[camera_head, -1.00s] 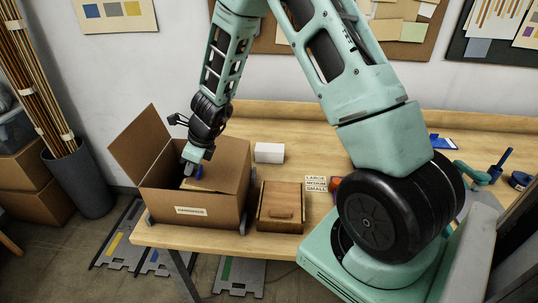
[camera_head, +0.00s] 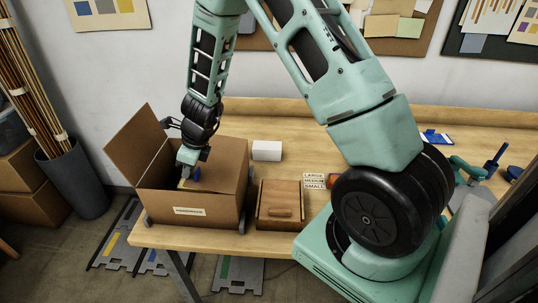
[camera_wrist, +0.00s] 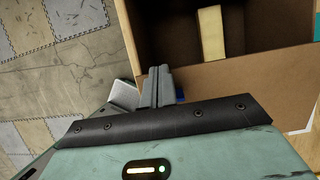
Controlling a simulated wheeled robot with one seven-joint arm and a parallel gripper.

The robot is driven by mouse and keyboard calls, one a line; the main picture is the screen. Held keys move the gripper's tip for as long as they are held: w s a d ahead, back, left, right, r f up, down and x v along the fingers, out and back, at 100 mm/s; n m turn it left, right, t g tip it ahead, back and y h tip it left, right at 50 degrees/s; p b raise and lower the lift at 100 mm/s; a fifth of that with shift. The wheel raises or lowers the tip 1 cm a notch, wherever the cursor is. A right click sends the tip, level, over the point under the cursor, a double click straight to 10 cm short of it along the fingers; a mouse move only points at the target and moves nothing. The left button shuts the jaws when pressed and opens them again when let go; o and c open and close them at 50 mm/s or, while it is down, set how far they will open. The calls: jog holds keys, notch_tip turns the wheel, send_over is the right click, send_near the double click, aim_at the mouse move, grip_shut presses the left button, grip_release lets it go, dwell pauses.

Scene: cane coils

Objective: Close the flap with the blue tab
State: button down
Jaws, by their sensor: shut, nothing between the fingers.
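A brown cardboard box (camera_head: 212,212) stands at the left end of the table, partly open at the top. Its left flap (camera_head: 137,136) stands up, tilted outward. A brown panel (camera_head: 226,178) slopes across the right of its top. The blue tab (camera_head: 195,176) shows just right of my gripper (camera_head: 184,180). In the wrist view, a sliver of the blue tab (camera_wrist: 180,96) lies right of my shut, empty gripper (camera_wrist: 157,76), against the cardboard. The box inside (camera_wrist: 265,20) shows dark, with a cream strip. I cannot tell whether the fingers touch the tab.
A small wooden box (camera_head: 281,203) stands close right of the cardboard box. A white block (camera_head: 267,150) lies behind it. Size labels (camera_head: 314,181) are farther right. A dark bin of canes (camera_head: 72,180) stands on the floor at the left.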

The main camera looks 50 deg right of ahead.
jog(key=shift+r, duration=0.1)
dwell(0.5)
jog(key=shift+r+p, duration=0.75)
jog(key=shift+p, duration=0.1)
jog(key=shift+r, duration=0.15)
